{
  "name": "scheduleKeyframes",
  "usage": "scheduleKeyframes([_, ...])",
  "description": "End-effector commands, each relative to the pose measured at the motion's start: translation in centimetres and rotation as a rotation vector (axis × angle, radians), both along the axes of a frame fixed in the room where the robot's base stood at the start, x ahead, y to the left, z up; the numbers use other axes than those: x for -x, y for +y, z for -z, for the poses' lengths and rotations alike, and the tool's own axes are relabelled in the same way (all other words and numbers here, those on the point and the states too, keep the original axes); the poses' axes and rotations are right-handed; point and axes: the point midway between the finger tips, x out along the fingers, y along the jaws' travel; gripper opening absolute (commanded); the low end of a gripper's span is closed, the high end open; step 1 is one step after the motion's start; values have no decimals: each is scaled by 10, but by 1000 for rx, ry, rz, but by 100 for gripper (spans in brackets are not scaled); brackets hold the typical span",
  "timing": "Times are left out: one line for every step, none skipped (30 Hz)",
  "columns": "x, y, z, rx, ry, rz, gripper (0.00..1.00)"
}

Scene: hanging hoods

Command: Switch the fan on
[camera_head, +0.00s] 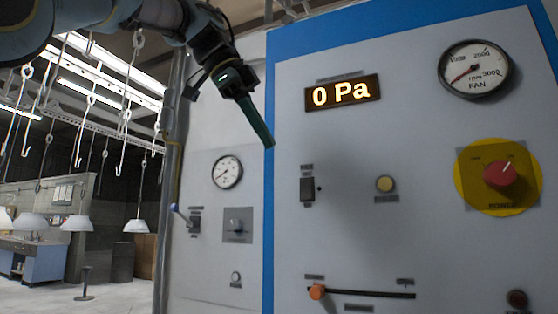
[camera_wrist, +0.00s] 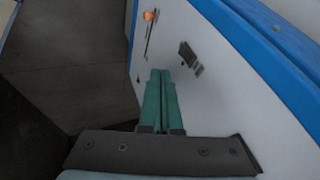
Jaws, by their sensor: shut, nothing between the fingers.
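The blue-edged white control panel (camera_head: 350,220) fills the right of the head view. It carries a dial marked FAN (camera_head: 475,69) with its needle to the lower left, and a display (camera_head: 342,92) reading 0 Pa. Below are a black rocker switch (camera_head: 307,189), a round amber lamp or button (camera_head: 385,184) and a red knob (camera_head: 502,173) on a yellow disc. My gripper (camera_head: 270,145) has green fingers, shut and empty, left of the rocker switch and apart from it. The wrist view shows the closed fingers (camera_wrist: 160,72) beside the panel and a dark control (camera_wrist: 190,58), probably the rocker switch.
An orange slider handle (camera_head: 317,292) sits at the left of its slot. A dark red button (camera_head: 517,299) is at lower right. A second grey panel (camera_head: 215,240) with a gauge (camera_head: 227,172) stands behind, beside a pipe (camera_head: 171,200). Hooks and lamps hang at left.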

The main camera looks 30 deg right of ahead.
Motion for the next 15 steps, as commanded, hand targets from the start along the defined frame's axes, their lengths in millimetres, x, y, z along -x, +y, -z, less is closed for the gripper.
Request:
scheduleKeyframes([1,-4,7,-2,2,2,0])
scheduleKeyframes([1,-6,10,-2,2,2,0])
scheduleKeyframes([2,-10,17,-3,3,2,0])
scheduleKeyframes([2,-13,21,-2,3,2,0])
scheduleKeyframes([3,-17,26,-3,3,2,0])
scheduleKeyframes([3,-21,33,-5,2,3,0])
scheduleKeyframes([4,-25,38,-4,2,3,0])
scheduleKeyframes([4,-28,43,-5,2,3,0])
scheduleKeyframes([5,-33,49,-4,2,3,0])
scheduleKeyframes([5,-37,55,-4,2,3,0])
scheduleKeyframes([6,-40,60,-4,1,4,0])
scheduleKeyframes([6,-45,66,-2,2,3,0])
scheduleKeyframes([6,-48,71,-4,2,3,0])
scheduleKeyframes([6,-51,75,-3,1,2,0])
scheduleKeyframes([4,-57,76,-3,1,1,0])
